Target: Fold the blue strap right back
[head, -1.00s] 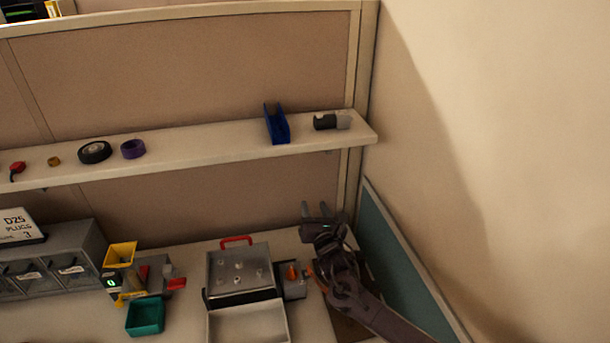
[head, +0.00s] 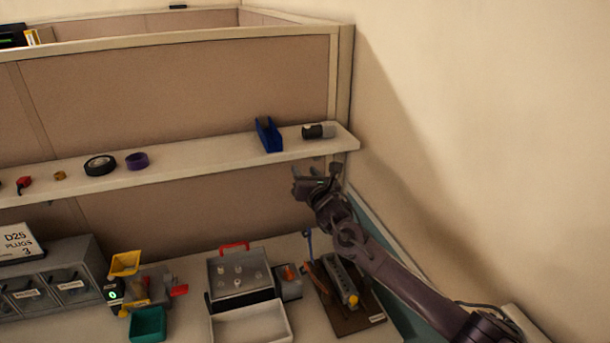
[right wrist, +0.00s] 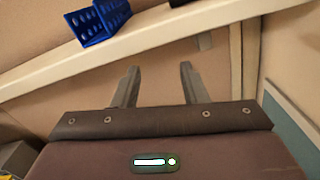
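A thin blue upright piece (head: 308,240), perhaps the blue strap, stands at the far left end of a grey device (head: 340,281) on a brown board (head: 352,318) at the bench's right. It is too small to tell how it is hinged or folded. My right gripper (head: 314,174) is raised above and behind it, just below the shelf's right end, touching nothing that I can see. In the right wrist view my right gripper (right wrist: 160,82) has its fingers apart with nothing between them. The strap does not show there. My left gripper is out of view.
Above is a shelf (head: 215,152) with a blue perforated holder (head: 268,136), a dark cylinder (head: 314,131) and tape rolls. A grey case (head: 240,278) with a red handle lies left of the board. A partition and wall close off the right.

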